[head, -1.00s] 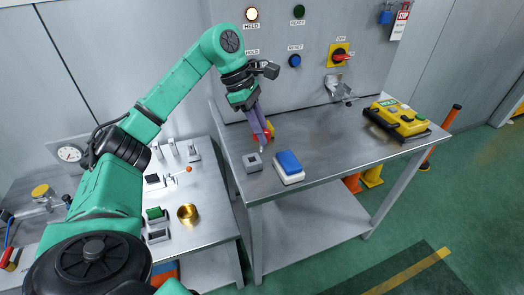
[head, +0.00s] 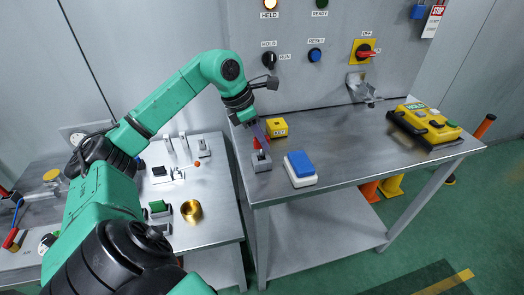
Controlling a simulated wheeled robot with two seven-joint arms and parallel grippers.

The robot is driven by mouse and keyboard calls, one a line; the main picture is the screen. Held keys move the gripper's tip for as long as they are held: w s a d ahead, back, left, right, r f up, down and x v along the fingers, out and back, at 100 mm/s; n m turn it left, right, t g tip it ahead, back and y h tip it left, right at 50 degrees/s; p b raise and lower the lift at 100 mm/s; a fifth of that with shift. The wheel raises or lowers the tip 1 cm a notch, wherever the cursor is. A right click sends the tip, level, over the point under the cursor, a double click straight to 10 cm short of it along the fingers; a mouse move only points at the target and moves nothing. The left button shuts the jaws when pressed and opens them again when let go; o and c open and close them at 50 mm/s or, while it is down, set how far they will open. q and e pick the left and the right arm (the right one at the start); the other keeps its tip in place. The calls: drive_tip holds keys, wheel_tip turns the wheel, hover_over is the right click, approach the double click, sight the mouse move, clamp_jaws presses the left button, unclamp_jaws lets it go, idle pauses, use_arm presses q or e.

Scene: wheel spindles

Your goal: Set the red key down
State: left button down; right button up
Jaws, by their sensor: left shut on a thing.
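My left gripper (head: 261,142) reaches in from the upper left, pointing down over the left end of the right-hand steel table. Its purple fingers are shut on the red key (head: 256,144), of which only a small red part shows beside the fingers. The fingertips are just above or at a small grey block with a dark top (head: 261,164); I cannot tell whether the key touches it. A yellow box with a label (head: 277,127) stands just behind and right of the fingers. My right gripper is not in view.
A blue-topped white block (head: 300,168) stands right of the grey block. A yellow control box (head: 424,125) lies at the table's right end. The steel table (head: 350,150) is clear between them. A lower bench with a brass cup (head: 191,210) and small fixtures is at left.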

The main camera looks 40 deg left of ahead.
use_arm(q)
wheel_tip(320, 180, down, 3)
drive_tip(key=shift+r, duration=0.15)
drive_tip(key=c, duration=0.8)
unclamp_jaws()
drive_tip(key=shift+o, duration=0.2)
drive_tip(key=shift+r, duration=0.2)
drive_tip(key=b+v, duration=0.1)
drive_tip(key=v, duration=0.4)
drive_tip(key=shift+a, duration=0.15)
drive_tip(key=v, duration=0.6)
drive_tip(key=shift+s+r+p, duration=0.15)
drive_tip(key=shift+r+p, duration=0.2)
drive_tip(key=shift+p, duration=0.05)
